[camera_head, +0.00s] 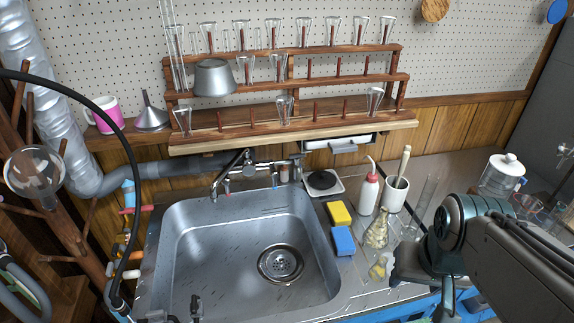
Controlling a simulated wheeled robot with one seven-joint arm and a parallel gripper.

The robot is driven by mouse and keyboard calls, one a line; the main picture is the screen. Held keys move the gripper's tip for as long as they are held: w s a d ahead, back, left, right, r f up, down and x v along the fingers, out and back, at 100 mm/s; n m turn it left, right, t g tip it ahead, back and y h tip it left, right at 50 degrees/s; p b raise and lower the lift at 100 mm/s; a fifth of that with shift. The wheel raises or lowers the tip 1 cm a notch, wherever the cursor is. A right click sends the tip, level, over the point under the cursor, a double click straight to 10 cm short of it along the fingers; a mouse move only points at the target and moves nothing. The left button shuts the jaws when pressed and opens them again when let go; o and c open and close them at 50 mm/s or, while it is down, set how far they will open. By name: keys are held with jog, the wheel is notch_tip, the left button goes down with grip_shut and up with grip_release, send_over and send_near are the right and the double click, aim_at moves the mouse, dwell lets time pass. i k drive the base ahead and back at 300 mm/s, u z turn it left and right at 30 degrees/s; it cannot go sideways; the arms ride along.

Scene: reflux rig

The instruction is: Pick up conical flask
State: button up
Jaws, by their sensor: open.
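A clear conical flask (377,236) with a yellowish tint stands upright on the counter right of the sink, just right of the sponges. A second small glass piece with yellow in it (379,269) sits nearer the front edge, close to my gripper; its shape is hard to make out. My gripper (397,272) is at the lower right, low over the counter, in front and to the right of the flask. It is open and I see nothing held. My wrist and arm hide part of the counter behind it.
Yellow sponge (339,214) and blue sponge (343,241) lie left of the flask. A white squeeze bottle (367,194), a white cup (395,194) with a pestle and clear glassware (411,226) crowd behind it. The sink (190,270) is left; a wooden glassware rack (290,140) stands behind.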

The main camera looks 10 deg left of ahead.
aim_at(378, 273)
jog(key=u, duration=1.9)
jog(key=k, duration=1)
jog(key=z, duration=1.6)
jog(key=i, duration=0.5)
